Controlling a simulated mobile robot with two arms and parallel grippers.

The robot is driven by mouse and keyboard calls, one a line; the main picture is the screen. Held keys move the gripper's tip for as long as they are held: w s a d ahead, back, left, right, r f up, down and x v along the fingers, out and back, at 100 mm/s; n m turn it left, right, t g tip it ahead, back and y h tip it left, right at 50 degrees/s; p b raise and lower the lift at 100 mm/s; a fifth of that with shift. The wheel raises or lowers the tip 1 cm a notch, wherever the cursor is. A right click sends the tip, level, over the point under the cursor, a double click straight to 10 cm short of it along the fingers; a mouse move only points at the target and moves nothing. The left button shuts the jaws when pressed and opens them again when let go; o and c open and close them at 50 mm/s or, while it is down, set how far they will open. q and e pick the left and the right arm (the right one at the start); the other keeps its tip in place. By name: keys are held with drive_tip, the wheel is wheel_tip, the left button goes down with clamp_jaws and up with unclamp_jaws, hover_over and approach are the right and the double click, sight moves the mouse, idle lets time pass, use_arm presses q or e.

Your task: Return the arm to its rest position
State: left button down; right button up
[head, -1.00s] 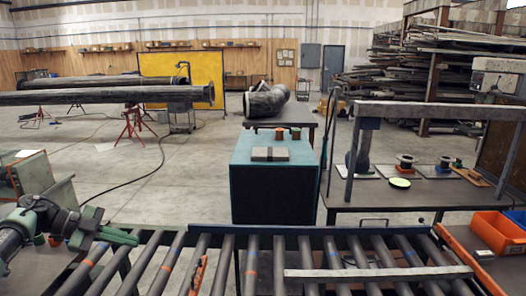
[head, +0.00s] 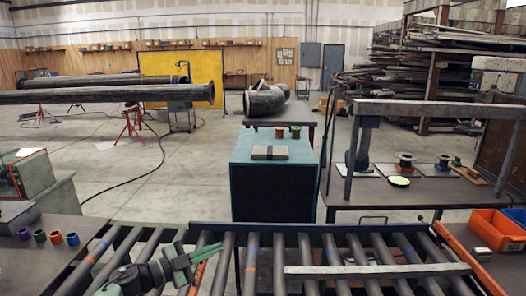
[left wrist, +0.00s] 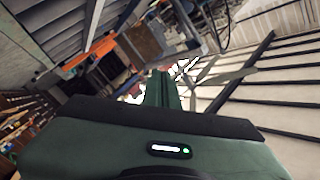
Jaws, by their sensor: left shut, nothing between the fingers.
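My left gripper (head: 188,260) shows in the head view at the lower left centre, above the roller conveyor (head: 250,265). Its green fingers are shut together with nothing between them, pointing up and to the right. In the left wrist view the green fingers (left wrist: 162,92) stand close together beyond the dark green gripper body (left wrist: 150,145). My right gripper does not show in the head view.
A grey flat bar (head: 375,271) lies across the rollers at right. Several coloured rings (head: 40,236) stand on the left table. A teal block (head: 273,180) stands behind the conveyor. Open floor (head: 180,185) lies behind.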

use_arm(q)
drive_tip(key=s+a+f+n+t+y, duration=0.1)
drive_tip(key=s+a+f+n+y, duration=0.1)
drive_tip(key=s+f+n+y, duration=0.55)
drive_tip(key=s+a+f+n+y, duration=0.1)
drive_tip(key=s+f+n+y, duration=0.45)
drive_tip(key=s+n, duration=0.4)
drive_tip(key=s+a+f+g, duration=0.2)
drive_tip(key=s+g, duration=0.2)
drive_tip(key=s, duration=1)
drive_tip(key=s+a+f+g, duration=0.2)
drive_tip(key=s+g, duration=0.2)
drive_tip(key=s, duration=0.9)
wheel_tip(320, 180, down, 30)
drive_tip(key=g+b, duration=0.2)
drive_tip(key=b, duration=0.3)
drive_tip(key=s+a+f+b, duration=0.2)
drive_tip(key=s+f+b, duration=0.3)
drive_tip(key=s+f, duration=1.3)
wheel_tip(320, 180, down, 4)
drive_tip(key=shift+a+f+g+y, duration=0.15)
drive_tip(key=shift+a+g+y, duration=0.1)
drive_tip(key=shift+g+y, duration=0.15)
